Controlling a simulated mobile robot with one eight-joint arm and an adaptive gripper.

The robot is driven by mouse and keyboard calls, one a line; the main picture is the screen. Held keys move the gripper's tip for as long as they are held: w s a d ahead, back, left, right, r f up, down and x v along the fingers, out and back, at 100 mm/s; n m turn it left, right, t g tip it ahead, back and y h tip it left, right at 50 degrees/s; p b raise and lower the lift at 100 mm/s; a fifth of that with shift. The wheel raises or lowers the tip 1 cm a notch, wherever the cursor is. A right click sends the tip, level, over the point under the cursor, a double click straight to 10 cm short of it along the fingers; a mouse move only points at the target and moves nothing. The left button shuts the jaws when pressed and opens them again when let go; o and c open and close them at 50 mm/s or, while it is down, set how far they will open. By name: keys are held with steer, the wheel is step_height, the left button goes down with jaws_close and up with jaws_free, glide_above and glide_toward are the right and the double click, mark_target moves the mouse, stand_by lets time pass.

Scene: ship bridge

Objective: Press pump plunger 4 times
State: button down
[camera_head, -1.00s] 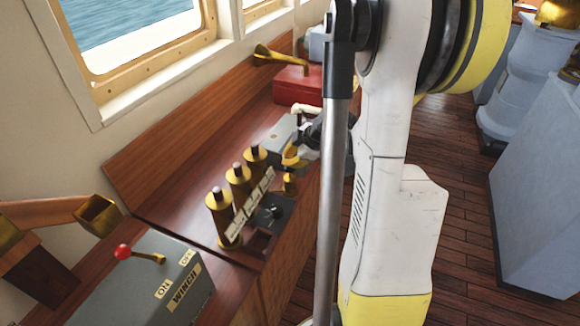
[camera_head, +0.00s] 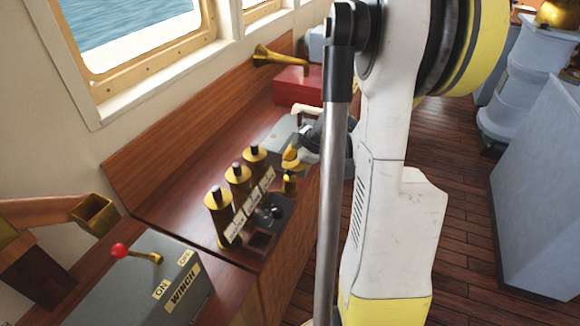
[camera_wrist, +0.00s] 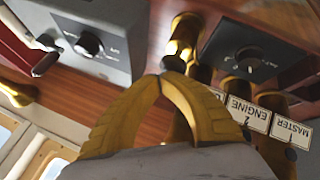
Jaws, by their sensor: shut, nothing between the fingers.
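The pump plunger appears to be a small brass post (camera_head: 289,184) with a dark top, at the right edge of the wooden console. In the wrist view a brass post (camera_wrist: 183,38) with a dark round knob stands just beyond my fingertips. My gripper (camera_head: 289,160) is shut and empty, with yellow fingers pointing down above the post. In the wrist view the closed fingertips of my gripper (camera_wrist: 160,79) are very near the dark knob. I cannot tell whether they touch it.
Three brass cylinders (camera_head: 238,178) with labels stand left of the post. A black dial plate (camera_head: 272,212) lies in front. A grey box with a knob (camera_wrist: 92,42) is close by my gripper. A red box with a brass horn (camera_head: 292,82) and a winch box (camera_head: 150,282) flank these.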

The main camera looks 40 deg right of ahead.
steer(key=shift+f+b, duration=0.6)
steer(key=shift+f, duration=0.15)
stand_by(0.4)
steer(key=shift+r, duration=0.15)
steer(key=shift+r+p, duration=1.45)
steer(key=shift+r, duration=0.4)
steer(key=shift+r+p, duration=1.95)
steer(key=shift+r, duration=0.6)
steer(key=shift+a, duration=0.1)
